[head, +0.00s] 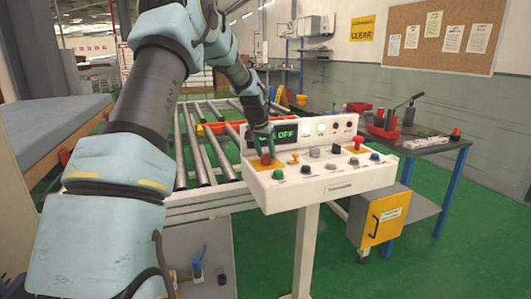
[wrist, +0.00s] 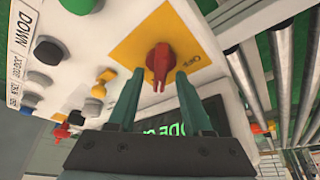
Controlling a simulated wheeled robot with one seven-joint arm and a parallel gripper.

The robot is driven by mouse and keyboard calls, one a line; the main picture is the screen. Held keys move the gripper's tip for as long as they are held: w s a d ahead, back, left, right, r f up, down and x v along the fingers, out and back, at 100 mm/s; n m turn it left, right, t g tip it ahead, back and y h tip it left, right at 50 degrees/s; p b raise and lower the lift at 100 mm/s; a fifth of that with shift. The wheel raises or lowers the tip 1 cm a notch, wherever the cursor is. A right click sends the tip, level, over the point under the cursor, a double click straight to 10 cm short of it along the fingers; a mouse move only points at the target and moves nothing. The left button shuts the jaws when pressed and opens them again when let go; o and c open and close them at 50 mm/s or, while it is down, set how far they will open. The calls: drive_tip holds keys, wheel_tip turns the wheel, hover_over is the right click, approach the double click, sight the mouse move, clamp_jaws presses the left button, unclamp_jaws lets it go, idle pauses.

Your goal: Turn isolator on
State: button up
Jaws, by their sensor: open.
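The isolator is a red rotary knob (wrist: 158,64) on a yellow plate (wrist: 135,45) in the wrist view. In the head view the red knob (head: 266,159) sits at the left end of the white control panel (head: 330,189). My gripper (wrist: 159,74) is open, with one green finger on each side of the knob. Whether the fingers touch it I cannot tell. In the head view my gripper (head: 264,147) comes down over the knob and partly hides it.
Other buttons and knobs sit close by, including a yellow one (head: 294,158) and a red emergency button (head: 357,142). A roller conveyor (head: 205,150) runs behind the panel. A workbench with tools (head: 430,145) stands at the right. Green floor (head: 340,260) is clear in front.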

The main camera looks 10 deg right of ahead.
drive_tip(key=b+v, duration=0.2)
drive_tip(key=v, duration=0.8)
drive_tip(key=shift+r, duration=0.4)
drive_tip(key=shift+a, duration=0.1)
drive_tip(key=s+a+f+n+y, duration=0.1)
drive_tip(key=s+a+f, duration=0.3)
drive_tip(key=s+a, duration=0.4)
drive_tip(key=s+a+f+n+g, duration=0.1)
drive_tip(key=s+a+f+n, duration=0.2)
drive_tip(key=s+a, duration=0.5)
drive_tip(key=s+a+f+n+g+y, duration=0.1)
drive_tip(key=s+a+f, duration=0.5)
drive_tip(key=s, duration=0.7)
drive_tip(key=shift+s+a+n+y, duration=0.15)
drive_tip(key=shift+a+n+y, duration=0.15)
drive_tip(key=shift+a+n, duration=0.5)
drive_tip(key=shift+o, duration=0.4)
drive_tip(key=shift+a, duration=0.1)
